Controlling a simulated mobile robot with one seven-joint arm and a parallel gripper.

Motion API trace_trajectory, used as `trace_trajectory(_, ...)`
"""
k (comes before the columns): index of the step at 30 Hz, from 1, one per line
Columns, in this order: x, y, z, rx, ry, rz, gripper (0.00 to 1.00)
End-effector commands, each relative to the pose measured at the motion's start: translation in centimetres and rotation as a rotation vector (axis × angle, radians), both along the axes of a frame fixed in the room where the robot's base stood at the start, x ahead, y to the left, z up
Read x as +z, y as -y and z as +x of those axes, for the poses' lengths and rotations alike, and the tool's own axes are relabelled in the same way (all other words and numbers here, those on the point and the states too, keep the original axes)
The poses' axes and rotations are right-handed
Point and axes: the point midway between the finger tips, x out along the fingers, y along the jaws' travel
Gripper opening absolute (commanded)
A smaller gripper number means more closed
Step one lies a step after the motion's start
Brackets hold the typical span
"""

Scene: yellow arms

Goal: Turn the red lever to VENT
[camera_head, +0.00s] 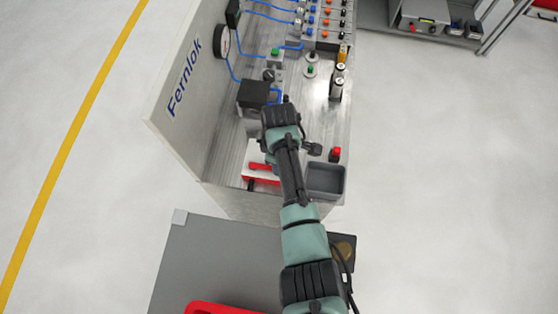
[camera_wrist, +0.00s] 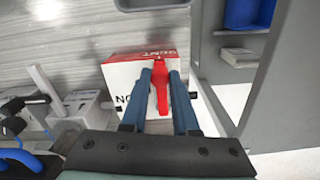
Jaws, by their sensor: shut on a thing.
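In the wrist view the red lever (camera_wrist: 161,92) stands between the two blue-grey fingers of my gripper (camera_wrist: 166,70), which is shut on it. The lever is on a white and red block (camera_wrist: 118,76). Upside-down lettering beside it reads VENT on the red part and ON on the white part, both partly covered by the fingers. The lever's exact angle is hard to tell. In the head view the red and white block (camera_head: 257,183) shows left of my arm at the bench's near end; my gripper's fingertips are not clear there.
A grey tray (camera_head: 325,181) lies right of the block, with a red button (camera_head: 335,154) behind it. A black box (camera_head: 254,95) and blue hoses are farther back. The panel marked Fernlok (camera_head: 184,80) walls the bench's left side.

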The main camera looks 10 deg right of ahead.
Motion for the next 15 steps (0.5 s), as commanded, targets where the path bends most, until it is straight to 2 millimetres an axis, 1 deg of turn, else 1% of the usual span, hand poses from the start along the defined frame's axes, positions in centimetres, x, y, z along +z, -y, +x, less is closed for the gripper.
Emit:
trace_trajectory(1,0.1,-0.04,0.06,-0.001,0.001,0.002,0.31)
trace_trajectory(5,0.07,-0.04,0.03,0.0,0.0,0.002,0.55)
trace_trajectory(6,0.06,-0.04,0.02,0.0,0.0,0.002,0.58)
trace_trajectory(15,0.1,-0.05,-0.01,0.001,0.0,0.001,0.58)
